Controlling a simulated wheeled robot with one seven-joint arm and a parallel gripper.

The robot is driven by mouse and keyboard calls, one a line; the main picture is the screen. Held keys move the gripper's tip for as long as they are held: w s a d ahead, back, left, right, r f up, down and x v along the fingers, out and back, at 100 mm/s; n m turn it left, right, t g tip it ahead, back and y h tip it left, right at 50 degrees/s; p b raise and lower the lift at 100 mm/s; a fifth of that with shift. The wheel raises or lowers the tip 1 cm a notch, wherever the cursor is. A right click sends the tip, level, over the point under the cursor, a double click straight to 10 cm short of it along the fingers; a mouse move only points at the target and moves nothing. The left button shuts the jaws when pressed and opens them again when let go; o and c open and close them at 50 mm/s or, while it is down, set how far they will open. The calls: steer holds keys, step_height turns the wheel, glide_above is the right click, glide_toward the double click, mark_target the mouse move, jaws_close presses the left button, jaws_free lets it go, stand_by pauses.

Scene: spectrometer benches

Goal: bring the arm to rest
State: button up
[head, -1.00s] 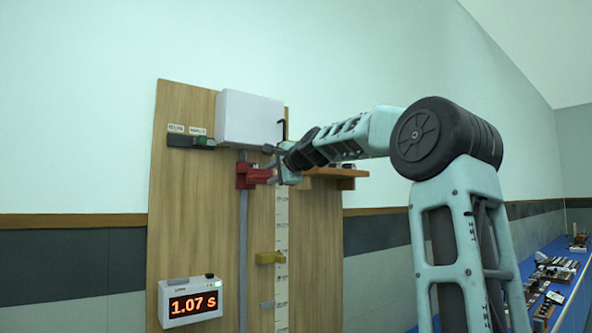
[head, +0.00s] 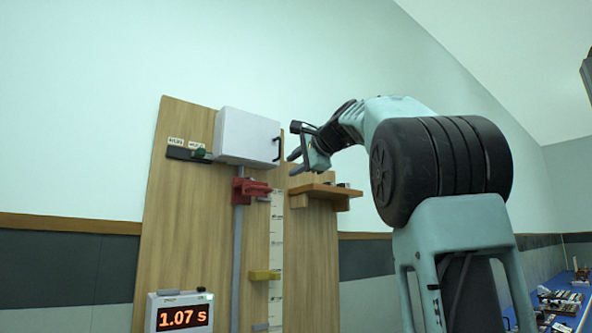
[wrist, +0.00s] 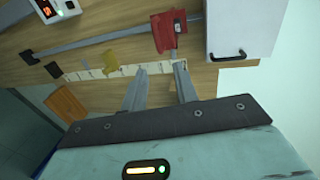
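My gripper (head: 297,142) is raised in front of the wooden board, just right of the white box and above the small wooden shelf in the head view. In the wrist view my gripper (wrist: 158,70) shows its two grey fingers apart with nothing between them. The fingers stand in front of the board, over the white scale strip in that picture, and touch nothing that I can make out. My arm reaches in from the right, folded up at the elbow.
The board (head: 180,240) carries a white box (head: 246,137) with a black handle, a red clamp (head: 251,189), a yellow marker (head: 264,275), a shelf (head: 326,191) and a timer (head: 184,312) reading 1.07 s. A blue bench (head: 541,281) with small parts is at the right.

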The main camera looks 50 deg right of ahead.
stand_by(0.6)
steer(key=w+a+f+n+g+y, duration=0.2)
steer(key=w+a+f+n+y, duration=0.15)
steer(key=a+f, duration=0.55)
steer(key=w+a+f+n+g+y, duration=0.25)
steer(key=w+a+f, duration=0.25)
steer(key=a+f, duration=0.4)
steer(key=s+a+f+n+g+y, duration=0.1)
steer(key=s+a+f+n+g, duration=0.15)
steer(key=a+f, duration=0.5)
steer(key=s+a+f+n+g, duration=0.1)
steer(key=a+f+n, duration=0.3)
steer(key=a+f, duration=0.4)
steer(key=s+a+f+n+g, duration=0.5)
steer(key=s+a+f+n, duration=0.3)
steer(key=s+a+f, duration=0.45)
steer(key=s+d+f+n+g+h, duration=0.1)
steer(key=s+f+n+g+h, duration=0.1)
steer(key=s+f+n, duration=0.6)
steer(key=s+f, duration=0.5)
steer(key=s, duration=0.3)
steer(key=shift+s+h+b, duration=0.25)
steer(key=shift+h+b, duration=0.05)
steer(key=shift+b, duration=0.1)
